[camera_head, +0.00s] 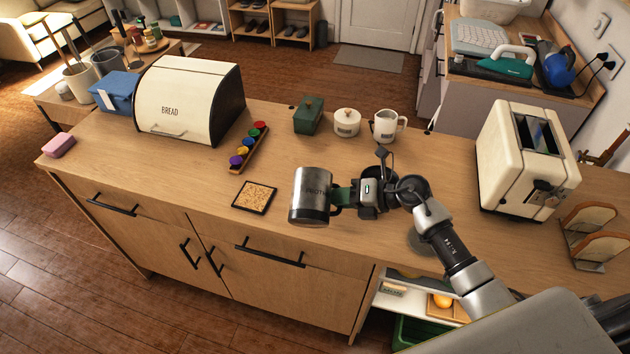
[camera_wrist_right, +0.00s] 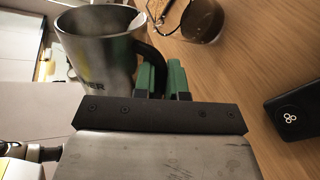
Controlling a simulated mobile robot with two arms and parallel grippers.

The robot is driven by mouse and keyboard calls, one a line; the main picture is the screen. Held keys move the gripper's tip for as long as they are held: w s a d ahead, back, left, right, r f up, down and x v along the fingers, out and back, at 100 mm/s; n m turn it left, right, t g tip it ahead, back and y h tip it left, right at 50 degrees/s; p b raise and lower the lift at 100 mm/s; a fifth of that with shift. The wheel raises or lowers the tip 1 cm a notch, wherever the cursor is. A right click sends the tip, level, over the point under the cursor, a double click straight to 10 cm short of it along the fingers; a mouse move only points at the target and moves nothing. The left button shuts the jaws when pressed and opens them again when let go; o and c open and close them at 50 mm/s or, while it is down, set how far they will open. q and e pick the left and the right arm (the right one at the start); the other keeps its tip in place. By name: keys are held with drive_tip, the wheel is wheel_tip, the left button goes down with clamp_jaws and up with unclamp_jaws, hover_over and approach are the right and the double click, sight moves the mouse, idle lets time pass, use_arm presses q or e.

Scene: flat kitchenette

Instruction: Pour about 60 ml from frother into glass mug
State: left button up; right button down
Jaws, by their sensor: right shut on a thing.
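The frother (camera_head: 311,197) is a steel jug with a dark handle and lettering on its side. My right gripper (camera_head: 342,196) is shut on its handle and holds it over the front middle of the counter. In the right wrist view the frother (camera_wrist_right: 98,45) fills the upper left, with the green fingers (camera_wrist_right: 163,78) at its handle. The glass mug (camera_wrist_right: 201,18) stands on the wood at the top of that view, beyond the fingers, with brown liquid in it. I cannot make out the glass mug in the head view. My left gripper is not in view.
A cork coaster (camera_head: 255,197) and a rack of coloured capsules (camera_head: 249,149) lie left of the frother. A toaster (camera_head: 518,160) stands right, a bread box (camera_head: 187,98) left.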

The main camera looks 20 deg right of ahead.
drive_tip(key=shift+r+p, duration=0.2)
drive_tip(key=shift+p, duration=0.15)
drive_tip(key=shift+w+r+m+y, duration=0.1)
drive_tip(key=shift+w+m+y, duration=0.2)
drive_tip(key=shift+y, duration=0.3)
idle(0.9)
drive_tip(key=shift+d+r+y+p, duration=0.1)
drive_tip(key=shift+y+p, duration=0.4)
idle(0.3)
drive_tip(key=shift+s+r+y, duration=0.2)
drive_tip(key=shift+y, duration=0.3)
drive_tip(key=shift+y+p, duration=0.3)
drive_tip(key=shift+y, duration=0.3)
